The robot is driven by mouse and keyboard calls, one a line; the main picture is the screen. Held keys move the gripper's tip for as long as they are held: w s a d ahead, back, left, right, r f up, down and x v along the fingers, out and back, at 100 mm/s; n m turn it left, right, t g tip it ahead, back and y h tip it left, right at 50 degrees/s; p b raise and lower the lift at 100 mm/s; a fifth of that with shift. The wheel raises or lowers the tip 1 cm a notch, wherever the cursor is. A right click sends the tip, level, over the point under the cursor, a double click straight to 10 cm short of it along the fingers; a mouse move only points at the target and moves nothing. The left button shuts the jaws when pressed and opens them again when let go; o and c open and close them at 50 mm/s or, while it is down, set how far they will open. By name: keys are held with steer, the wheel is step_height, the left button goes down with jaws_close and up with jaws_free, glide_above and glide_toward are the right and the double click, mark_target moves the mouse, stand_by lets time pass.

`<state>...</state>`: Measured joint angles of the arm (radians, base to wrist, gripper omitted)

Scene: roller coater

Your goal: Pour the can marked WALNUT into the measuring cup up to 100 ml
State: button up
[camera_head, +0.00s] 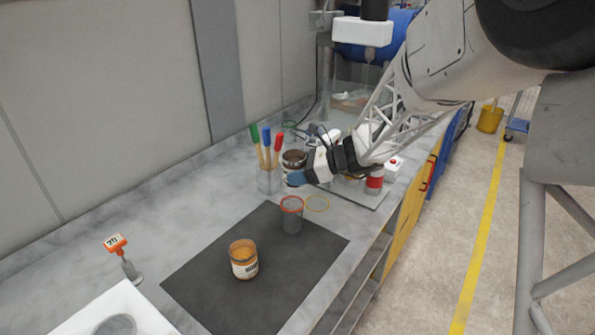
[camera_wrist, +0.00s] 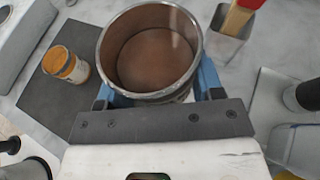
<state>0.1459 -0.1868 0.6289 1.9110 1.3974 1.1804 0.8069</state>
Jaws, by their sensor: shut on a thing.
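My gripper (camera_head: 297,178) is shut on an open metal can (camera_head: 293,158) with a pale label that I cannot read. In the wrist view the can (camera_wrist: 150,55) sits between the blue fingers, roughly upright, with brown liquid inside. A grey, see-through cup with a red rim (camera_head: 291,215), apparently the measuring cup, stands at the far edge of the dark mat, in front of and below my gripper. I cannot read its marks, and I cannot make it out in the wrist view. An open can of orange-brown liquid (camera_head: 244,262) stands on the mat; it also shows in the wrist view (camera_wrist: 66,66).
The dark mat (camera_head: 215,298) has bare room around the orange-brown can. A holder (camera_head: 268,180) with coloured-handled tools stands left of my gripper. A yellowish ring (camera_head: 317,203) lies right of the cup. A red-and-white container (camera_head: 374,180) stands right of my gripper. An orange-tagged stand (camera_head: 117,246) is at left.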

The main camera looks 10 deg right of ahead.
steer(key=shift+w+d+n+t+h, duration=0.15)
steer(key=shift+w+n+t+h, duration=0.25)
steer(key=shift+n+t, duration=0.4)
steer(key=shift+w+d+f+n+t, duration=0.1)
steer(key=shift+w+f+n+t, duration=0.15)
steer(key=shift+f+n, duration=0.5)
steer(key=shift+w+f+n+t, duration=0.1)
steer(key=shift+f+n+t, duration=0.15)
steer(key=shift+f, duration=0.9)
steer(key=shift+w+f+n+t, duration=0.15)
steer(key=shift+f+n+t, duration=0.15)
steer(key=shift+f+n, duration=0.1)
steer(key=shift+n+t, duration=0.5)
steer(key=shift+n, duration=0.3)
stand_by(1.3)
steer(key=shift+w+d+r+n+t, duration=0.1)
steer(key=shift+n+t, duration=0.2)
steer(key=shift+n, duration=0.2)
steer(key=shift+r+n+t, duration=0.1)
steer(key=shift+n+t, duration=0.2)
steer(key=shift+n, duration=0.2)
stand_by(1.8)
